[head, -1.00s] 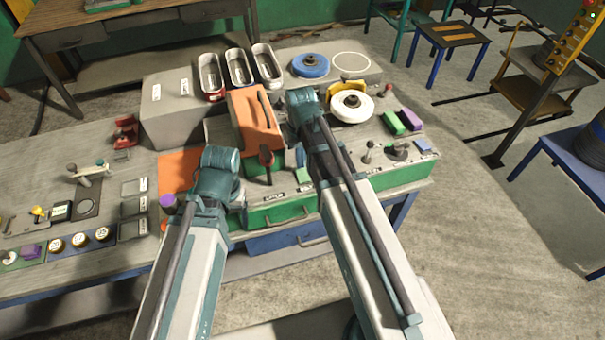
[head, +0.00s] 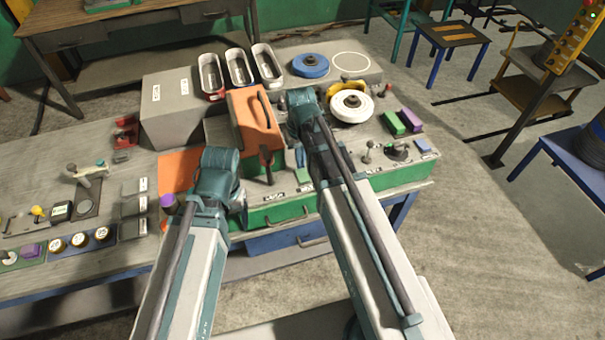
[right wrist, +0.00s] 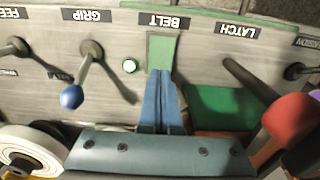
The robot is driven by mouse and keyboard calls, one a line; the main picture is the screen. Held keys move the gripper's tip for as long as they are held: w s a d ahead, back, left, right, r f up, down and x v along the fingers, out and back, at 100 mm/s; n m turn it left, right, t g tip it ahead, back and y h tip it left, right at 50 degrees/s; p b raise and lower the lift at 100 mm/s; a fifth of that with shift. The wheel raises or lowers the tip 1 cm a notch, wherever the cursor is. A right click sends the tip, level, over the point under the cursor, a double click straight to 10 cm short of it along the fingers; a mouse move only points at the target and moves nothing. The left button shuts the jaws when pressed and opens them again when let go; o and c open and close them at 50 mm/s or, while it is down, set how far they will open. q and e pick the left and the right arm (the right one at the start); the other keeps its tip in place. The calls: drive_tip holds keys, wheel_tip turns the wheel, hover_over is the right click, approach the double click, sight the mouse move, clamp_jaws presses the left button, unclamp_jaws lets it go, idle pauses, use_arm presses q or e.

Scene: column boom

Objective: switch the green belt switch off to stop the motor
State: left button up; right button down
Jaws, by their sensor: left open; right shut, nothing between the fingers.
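The green belt switch (right wrist: 162,48) sits under the upside-down BELT label (right wrist: 165,21) in the right wrist view. It also shows in the head view (head: 303,174) on the front of the grey panel. My right gripper (right wrist: 159,76) is shut and empty. Its blue fingers overlap the switch's near end in the right wrist view; I cannot tell whether they touch it. In the head view my right arm hides most of that gripper. My left gripper (head: 240,203) is open, low by the bench's front edge, left of the switch, and mostly hidden by its own wrist.
A blue-knobbed lever (right wrist: 72,96) at GRIP and a red-knobbed lever (right wrist: 290,118) near LATCH stand on either side. An orange housing (head: 250,112) and a white wheel (head: 351,106) rise behind.

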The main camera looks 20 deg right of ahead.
drive_tip(key=shift+f+b, duration=0.9)
drive_tip(key=shift+f, duration=0.05)
drive_tip(key=shift+r, duration=0.15)
idle(0.3)
wheel_tip(320, 180, up, 7)
drive_tip(key=p, duration=0.7)
idle(0.3)
